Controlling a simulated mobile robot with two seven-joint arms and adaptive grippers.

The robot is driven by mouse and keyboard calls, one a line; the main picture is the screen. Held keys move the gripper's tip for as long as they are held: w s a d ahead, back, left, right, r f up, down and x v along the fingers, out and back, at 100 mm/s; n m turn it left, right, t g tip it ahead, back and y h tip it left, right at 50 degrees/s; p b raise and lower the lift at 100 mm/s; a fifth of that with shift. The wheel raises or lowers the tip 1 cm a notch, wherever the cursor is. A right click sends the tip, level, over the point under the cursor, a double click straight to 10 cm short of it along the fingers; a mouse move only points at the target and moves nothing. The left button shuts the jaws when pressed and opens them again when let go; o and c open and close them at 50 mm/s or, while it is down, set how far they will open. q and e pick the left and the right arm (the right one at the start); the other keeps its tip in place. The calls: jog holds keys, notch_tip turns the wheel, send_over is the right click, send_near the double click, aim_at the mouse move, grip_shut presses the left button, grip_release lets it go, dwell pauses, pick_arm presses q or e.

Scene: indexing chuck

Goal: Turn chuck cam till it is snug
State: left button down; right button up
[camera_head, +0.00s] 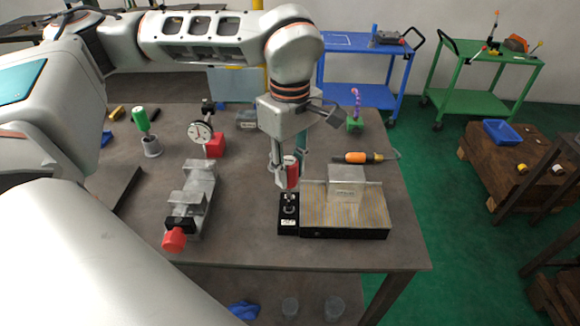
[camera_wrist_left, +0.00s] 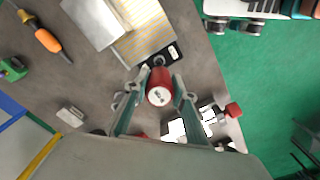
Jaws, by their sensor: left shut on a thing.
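The chuck (camera_head: 315,215) is a flat block with a yellow-and-grey striped top and black sides, on the bench; it also shows in the wrist view (camera_wrist_left: 142,42). The chuck cam (camera_head: 289,208) is a dark round fitting on the black end plate at the chuck's left end. My left gripper (camera_head: 287,172) points down above this plate. It is shut on a red cylindrical handle (camera_wrist_left: 160,84) with a pale labelled end face. The handle is over the cam; I cannot tell whether its lower end is seated in it. My right gripper is not in view.
A grey metal block (camera_head: 346,184) sits on the chuck. A vise with a red knob (camera_head: 174,239) and a dial gauge (camera_head: 201,132) stand to the left. An orange-handled tool (camera_head: 358,157) lies behind the chuck. The bench front is clear.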

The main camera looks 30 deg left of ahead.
pick_arm(q)
jog(key=shift+m+p, duration=1.25)
jog(key=shift+m, duration=0.45)
jog(key=shift+r+m+p, duration=0.1)
jog(key=shift+m+p, duration=0.4)
jog(key=shift+m, duration=0.1)
jog(key=shift+n+b, duration=0.3)
jog(key=shift+b, duration=0.1)
